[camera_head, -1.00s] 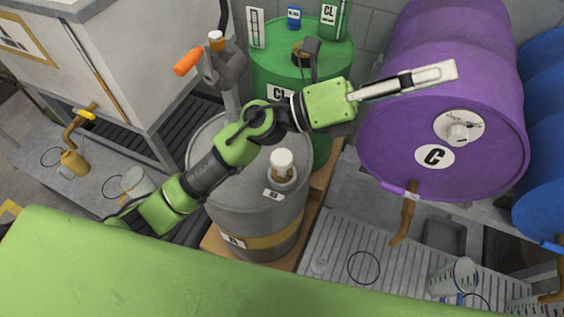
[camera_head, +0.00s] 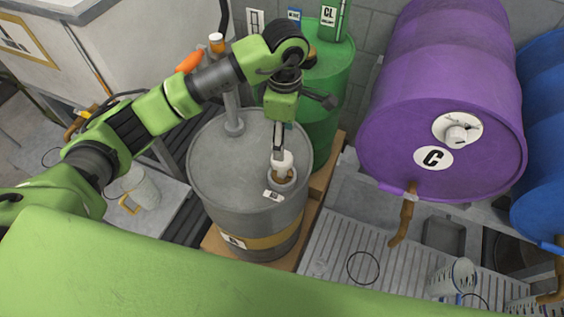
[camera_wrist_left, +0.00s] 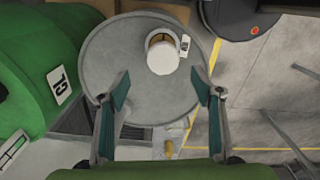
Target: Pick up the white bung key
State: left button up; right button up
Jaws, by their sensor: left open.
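The white bung key (camera_head: 283,161) stands on the top of the grey drum (camera_head: 222,165), near its front right, beside a small label. My left gripper (camera_head: 279,145) points down at it from above, with its fingers close to the key's top in the head view. In the left wrist view the key's round white top (camera_wrist_left: 163,60) lies just beyond the gap between the two spread fingers of my left gripper (camera_wrist_left: 163,84). The gripper is open and empty. My right gripper is not in view.
A pump with an orange handle (camera_head: 190,62) rises from the grey drum. A green drum (camera_head: 328,90) stands behind it. A purple drum (camera_head: 440,95) lies at the right above a slatted grey surface (camera_head: 325,245). A clear jug (camera_head: 144,190) stands at the left.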

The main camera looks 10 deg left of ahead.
aim_at(282, 169)
pick_arm(q)
notch_tip(282, 169, down, 5)
jog(key=shift+f+p, duration=0.2)
jog(key=shift+p, duration=0.35)
jog(key=shift+s+f+p, duration=0.15)
jog(key=shift+f+p, duration=0.3)
jog(key=shift+f, duration=0.1)
notch_tip(282, 169, down, 4)
jog(key=shift+s+r+p, duration=0.15)
jog(key=shift+r+p, duration=0.05)
jog(key=shift+p, duration=0.65)
jog(key=shift+f, duration=0.4)
jog(key=c, duration=1.3)
